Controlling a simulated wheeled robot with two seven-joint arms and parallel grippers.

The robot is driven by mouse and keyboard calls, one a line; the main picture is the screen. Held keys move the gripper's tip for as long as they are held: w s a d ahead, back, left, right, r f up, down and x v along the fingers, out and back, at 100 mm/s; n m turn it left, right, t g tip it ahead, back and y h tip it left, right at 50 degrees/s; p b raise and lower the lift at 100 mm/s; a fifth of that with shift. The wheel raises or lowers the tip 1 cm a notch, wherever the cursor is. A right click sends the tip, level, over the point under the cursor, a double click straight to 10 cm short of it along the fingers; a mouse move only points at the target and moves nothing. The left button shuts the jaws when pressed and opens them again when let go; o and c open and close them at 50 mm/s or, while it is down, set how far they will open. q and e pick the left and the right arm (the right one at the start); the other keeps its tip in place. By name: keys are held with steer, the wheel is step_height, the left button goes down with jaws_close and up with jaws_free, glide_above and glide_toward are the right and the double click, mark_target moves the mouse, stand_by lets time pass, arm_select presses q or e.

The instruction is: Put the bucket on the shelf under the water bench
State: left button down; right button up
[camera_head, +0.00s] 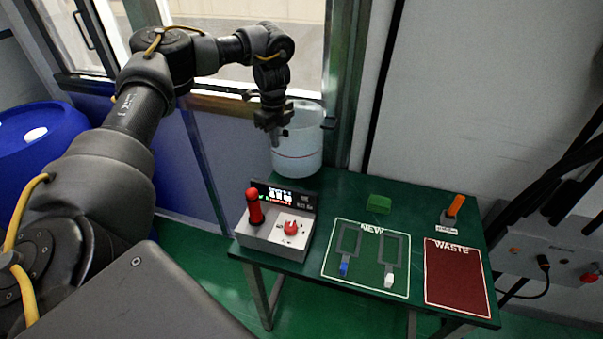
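A whitish, see-through bucket (298,155) stands upright at the back left corner of the green bench (345,195). I cannot tell whether its base rests on the bench or hangs just off it. My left gripper (275,132) points down at the bucket's near left rim and covers part of it. Its fingers are too dark and small to show whether they are open or grip the rim. My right gripper is out of view. No shelf under the bench can be made out; the bench top hides most of the space below.
A grey control box (262,235) with red knobs sits at the bench's left front. A blue barrel (60,135) stands left; a window is behind.

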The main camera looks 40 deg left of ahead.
mark_target(278, 161)
arm_select(q)
steer(key=shift+w+f+p, duration=0.1)
steer(key=shift+f+p, duration=0.25)
steer(key=shift+f, duration=4.05)
steer(key=shift+r, duration=0.1)
steer(key=c, duration=2)
jaws_free()
steer(key=shift+f, duration=0.2)
steer(key=o, duration=0.3)
steer(key=shift+r, duration=0.1)
